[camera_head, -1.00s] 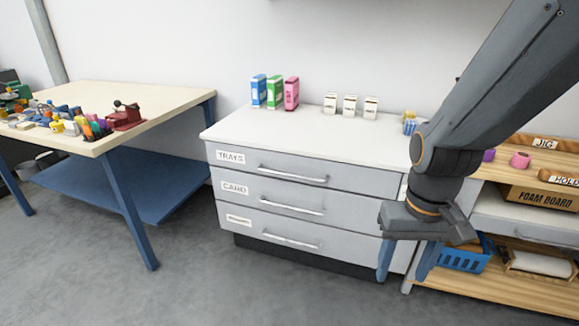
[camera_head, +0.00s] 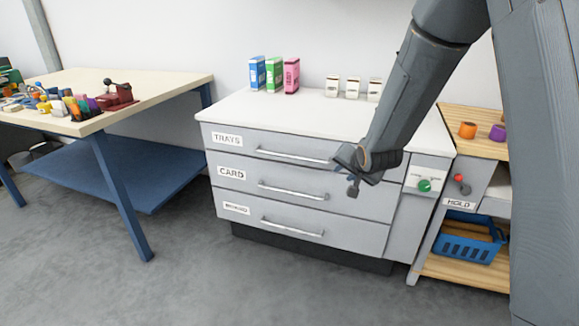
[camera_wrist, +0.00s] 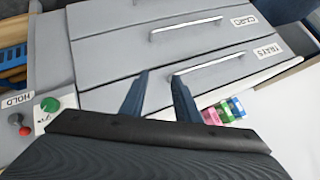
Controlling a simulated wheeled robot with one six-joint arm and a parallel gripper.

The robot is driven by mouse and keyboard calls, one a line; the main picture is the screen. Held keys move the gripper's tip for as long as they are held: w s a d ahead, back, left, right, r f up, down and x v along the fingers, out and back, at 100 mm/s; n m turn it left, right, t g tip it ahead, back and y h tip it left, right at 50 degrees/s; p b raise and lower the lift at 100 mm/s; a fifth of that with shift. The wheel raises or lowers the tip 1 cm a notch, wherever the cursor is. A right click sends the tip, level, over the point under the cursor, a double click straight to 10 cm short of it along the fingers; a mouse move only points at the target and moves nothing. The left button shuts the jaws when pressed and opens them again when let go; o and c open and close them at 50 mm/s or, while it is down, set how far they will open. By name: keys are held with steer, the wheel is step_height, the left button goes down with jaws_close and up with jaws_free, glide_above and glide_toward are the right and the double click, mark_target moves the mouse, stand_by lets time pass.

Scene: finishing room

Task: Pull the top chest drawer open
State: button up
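The white chest has three grey drawers, all shut. The top drawer (camera_head: 290,138), labelled TRAYS, has a silver bar handle (camera_head: 290,154); my gripper hides its right end in the head view. In the wrist view the same handle (camera_wrist: 207,66) runs beyond the fingertips, to their upper right. My gripper (camera_head: 352,185) is in front of the drawer's right part. In the wrist view my gripper (camera_wrist: 160,84) has its two dark blue fingers apart, with nothing between them. The fingers look clear of the handle.
Below are the CARD drawer (camera_head: 285,180) and a third drawer (camera_head: 285,217). A panel with a green knob (camera_head: 424,185) is at the chest's right. Boxes stand on the chest top (camera_head: 245,105). A workbench (camera_head: 160,95) is left, a wooden bench (camera_head: 470,125) right. Floor in front is clear.

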steer(key=w+a+f+m+t+y+b, duration=0.1)
steer(key=w+a+f+t+y+b, duration=0.1)
steer(key=w+a+f, duration=0.3)
steer(key=w+a+f+m+t+y+b, duration=0.1)
steer(key=w+a+t+b, duration=0.1)
steer(key=w, duration=0.5)
steer(key=m+t+y+b, duration=0.3)
steer(key=t+y+b, duration=0.1)
steer(key=y+b, duration=0.1)
glide_toward(289, 156)
steer(key=x, duration=0.3)
steer(key=shift+f+b+x, duration=0.15)
steer(key=shift+x, duration=1.75)
steer(key=shift+f+b+x, duration=0.15)
steer(key=shift+x, duration=1.7)
steer(key=shift+w+d, duration=0.1)
steer(key=shift+w, duration=0.05)
jaws_close()
